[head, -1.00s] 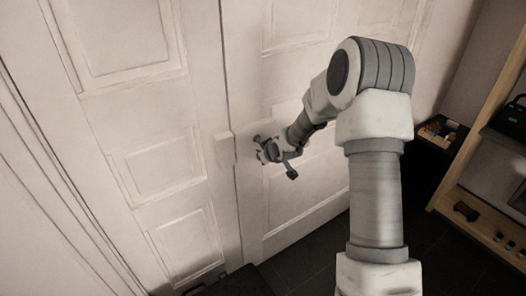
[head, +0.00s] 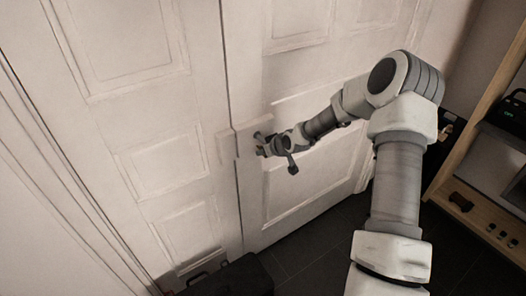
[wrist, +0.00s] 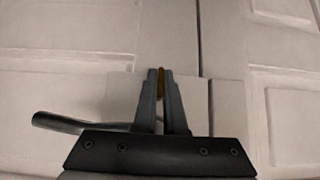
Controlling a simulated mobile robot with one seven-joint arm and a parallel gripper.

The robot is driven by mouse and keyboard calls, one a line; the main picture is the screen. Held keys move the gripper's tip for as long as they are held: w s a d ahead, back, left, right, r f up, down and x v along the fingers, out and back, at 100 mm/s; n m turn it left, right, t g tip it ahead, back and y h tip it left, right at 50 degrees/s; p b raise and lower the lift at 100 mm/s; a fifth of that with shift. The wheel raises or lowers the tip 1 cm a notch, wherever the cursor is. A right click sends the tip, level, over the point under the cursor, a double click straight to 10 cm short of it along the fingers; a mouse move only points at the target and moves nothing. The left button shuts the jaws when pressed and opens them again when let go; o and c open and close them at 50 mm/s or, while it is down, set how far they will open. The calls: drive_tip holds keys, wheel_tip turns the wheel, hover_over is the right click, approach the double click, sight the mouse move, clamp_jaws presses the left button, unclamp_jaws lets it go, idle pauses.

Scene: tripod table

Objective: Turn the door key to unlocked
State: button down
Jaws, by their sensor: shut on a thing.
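The brass-coloured key (wrist: 161,82) shows as a thin upright edge between my fingertips in the wrist view. My gripper (wrist: 161,78) is shut on it, close in front of the white door (head: 300,130). In the head view my gripper (head: 264,149) is small and at the door's left edge, beside the seam, and it hides the keyhole. A grey lever handle (wrist: 62,122) sticks out to the left in the wrist view, partly behind my gripper's body. The key's turn angle in the lock cannot be made out.
A second white door panel (head: 160,160) stands left of the seam. A dark box or bag (head: 235,280) lies on the floor below. A wooden shelf (head: 478,215) with small items stands at the right. Dark floor (head: 320,245) is clear between them.

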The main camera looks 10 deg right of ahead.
drive_tip(key=c, duration=1)
unclamp_jaws()
drive_tip(key=p+v, duration=0.3)
drive_tip(key=v, duration=1.4)
drive_tip(key=shift+s+p, duration=0.15)
drive_tip(key=shift+p, duration=0.15)
